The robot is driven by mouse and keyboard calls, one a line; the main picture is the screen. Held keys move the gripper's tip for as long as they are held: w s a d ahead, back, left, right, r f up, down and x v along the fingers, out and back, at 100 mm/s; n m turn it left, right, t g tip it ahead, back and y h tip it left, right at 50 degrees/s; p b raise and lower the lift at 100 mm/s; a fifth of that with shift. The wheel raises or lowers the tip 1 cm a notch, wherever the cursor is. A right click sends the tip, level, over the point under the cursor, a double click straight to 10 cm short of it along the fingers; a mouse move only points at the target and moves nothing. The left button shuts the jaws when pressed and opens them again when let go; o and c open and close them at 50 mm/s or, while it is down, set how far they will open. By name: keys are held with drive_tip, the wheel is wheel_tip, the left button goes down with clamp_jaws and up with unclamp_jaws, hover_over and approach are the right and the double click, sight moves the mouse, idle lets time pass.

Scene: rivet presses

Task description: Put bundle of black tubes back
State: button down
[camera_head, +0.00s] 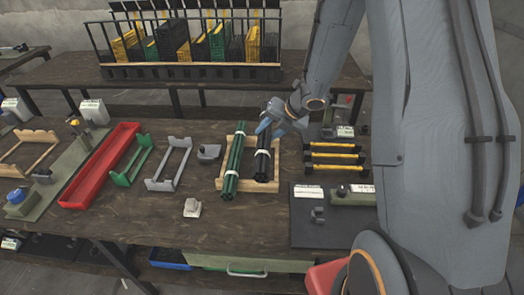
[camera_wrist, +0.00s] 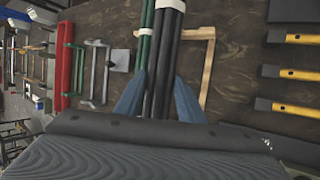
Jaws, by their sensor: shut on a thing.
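The bundle of black tubes (camera_head: 262,165) is on or just above the right part of a light wooden rack (camera_head: 275,187), with white bands around it. My gripper (camera_head: 272,122) is at its far end, with blue fingers on either side of the tubes. In the wrist view the black tubes (camera_wrist: 164,65) run between the fingers (camera_wrist: 160,98), and the rack's wooden frame (camera_wrist: 208,60) shows to the right. A bundle of green tubes (camera_head: 234,165) lies close beside on the left. I cannot tell whether the black tubes touch the rack.
Black and yellow bars (camera_head: 335,157) lie to the right, above a dark mat with a small fixture (camera_head: 318,214). A grey holder (camera_head: 170,165), a green holder (camera_head: 134,160) and a red tray (camera_head: 100,166) stand left. Bare tabletop lies in front of the rack.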

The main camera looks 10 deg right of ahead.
drive_tip(key=shift+w+f+p, duration=0.1)
drive_tip(key=shift+f+p, duration=0.65)
drive_tip(key=shift+f, duration=4.05)
drive_tip(key=shift+f, duration=0.15)
drive_tip(key=c, duration=1.2)
unclamp_jaws()
